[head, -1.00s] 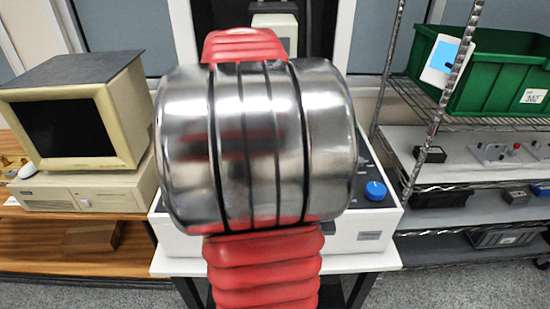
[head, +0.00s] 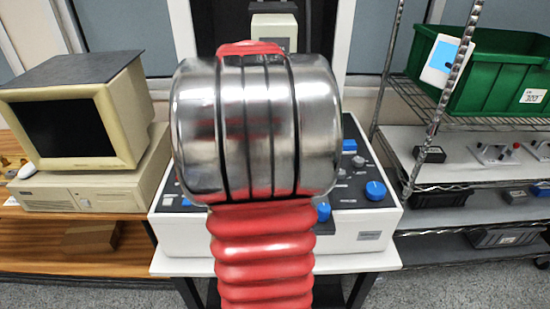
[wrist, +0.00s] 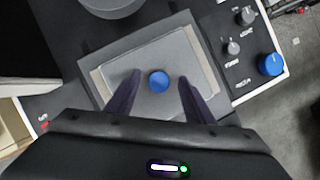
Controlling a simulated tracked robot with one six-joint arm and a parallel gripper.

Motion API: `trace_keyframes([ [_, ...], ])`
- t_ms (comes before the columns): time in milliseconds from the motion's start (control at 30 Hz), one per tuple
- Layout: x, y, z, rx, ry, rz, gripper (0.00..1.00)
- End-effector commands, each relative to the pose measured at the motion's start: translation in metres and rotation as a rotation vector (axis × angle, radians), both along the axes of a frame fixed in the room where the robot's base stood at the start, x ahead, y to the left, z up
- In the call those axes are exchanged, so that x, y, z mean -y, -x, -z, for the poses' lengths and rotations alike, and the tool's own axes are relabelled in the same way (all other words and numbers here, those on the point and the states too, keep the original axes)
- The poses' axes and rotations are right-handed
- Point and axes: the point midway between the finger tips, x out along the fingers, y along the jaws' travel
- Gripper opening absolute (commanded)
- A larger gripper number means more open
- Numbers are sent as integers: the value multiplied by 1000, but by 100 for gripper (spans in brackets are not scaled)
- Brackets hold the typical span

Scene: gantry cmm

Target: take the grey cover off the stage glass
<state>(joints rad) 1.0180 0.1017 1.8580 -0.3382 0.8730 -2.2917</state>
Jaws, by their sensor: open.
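In the wrist view the grey cover (wrist: 152,50) lies flat on the stage of the machine, with pale beige strips showing at its left and right edges. A round blue knob (wrist: 158,82) stands on the cover. My gripper (wrist: 160,77) is open, one dark finger on each side of the knob, with a gap on both sides. How high the fingertips are over the cover is hard to tell. In the head view my arm hides the cover and my gripper. The stage glass is not visible under the cover.
The white machine (head: 370,240) carries a control panel with a large blue dial (head: 375,190). An old computer (head: 75,120) is at left, and a wire shelf with a green bin (head: 485,85) is at right.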

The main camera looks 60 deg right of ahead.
Motion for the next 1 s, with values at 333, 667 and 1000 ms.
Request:
trace_keyframes([
  [333, 0, 0, 0, 0, 0, 0, 48],
  [667, -1, 0, 0, 0, 0, -1, 35],
  [1000, -1, 0, 0, 0, -1, -1, 11],
])
